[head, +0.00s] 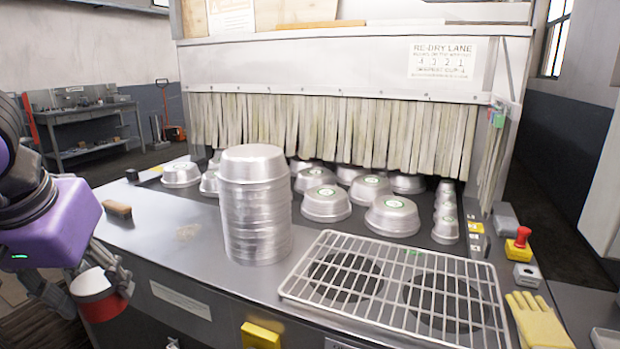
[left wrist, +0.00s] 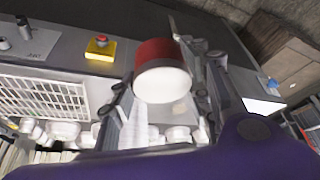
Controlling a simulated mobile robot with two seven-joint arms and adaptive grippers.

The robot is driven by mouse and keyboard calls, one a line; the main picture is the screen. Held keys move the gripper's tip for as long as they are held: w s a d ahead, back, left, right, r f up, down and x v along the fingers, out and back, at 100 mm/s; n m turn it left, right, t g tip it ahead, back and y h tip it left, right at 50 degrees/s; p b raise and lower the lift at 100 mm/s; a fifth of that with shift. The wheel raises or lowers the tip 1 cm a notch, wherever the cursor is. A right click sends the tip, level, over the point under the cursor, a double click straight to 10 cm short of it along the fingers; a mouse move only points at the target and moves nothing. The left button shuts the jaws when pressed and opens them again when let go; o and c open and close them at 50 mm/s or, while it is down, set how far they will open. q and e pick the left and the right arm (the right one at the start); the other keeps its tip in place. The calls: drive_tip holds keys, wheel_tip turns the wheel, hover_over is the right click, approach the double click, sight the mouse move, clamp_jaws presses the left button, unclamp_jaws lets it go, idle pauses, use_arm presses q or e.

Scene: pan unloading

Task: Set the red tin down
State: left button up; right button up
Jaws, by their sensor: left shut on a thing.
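The red tin (head: 101,307) has a pale, white end and shows at the lower left of the head view. My left gripper (head: 98,288) is shut on it, with a finger on either side. In the head view the tin overlaps the dark front of the counter (head: 150,238), near its left end; I cannot tell its exact distance from the edge. In the left wrist view the red tin (left wrist: 158,52) sits between the fingers, its white end facing the camera. My right gripper is not in view.
A tall stack of metal pans (head: 256,205) stands mid-counter. A wire rack (head: 395,285) lies to its right, with a yellow glove (head: 540,322) and red button (head: 519,243) beyond. A brown brush (head: 117,209) lies left. Several upturned pans sit before the strip curtain (head: 330,130).

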use_arm(q)
drive_tip(key=shift+s+a+n, duration=0.25)
drive_tip(key=shift+a+n, duration=0.05)
drive_tip(key=shift+a, duration=0.5)
drive_tip(key=shift+x, duration=0.85)
drive_tip(key=d+f+m, duration=0.2)
drive_tip(key=d+f, duration=1.2)
drive_tip(key=w+r+p+v, duration=0.1)
drive_tip(key=w+p+v, duration=0.1)
drive_tip(key=p+v, duration=1.2)
wheel_tip(320, 180, up, 2)
drive_tip(key=shift+s+a+h, duration=0.25)
drive_tip(key=shift+a+h, duration=0.05)
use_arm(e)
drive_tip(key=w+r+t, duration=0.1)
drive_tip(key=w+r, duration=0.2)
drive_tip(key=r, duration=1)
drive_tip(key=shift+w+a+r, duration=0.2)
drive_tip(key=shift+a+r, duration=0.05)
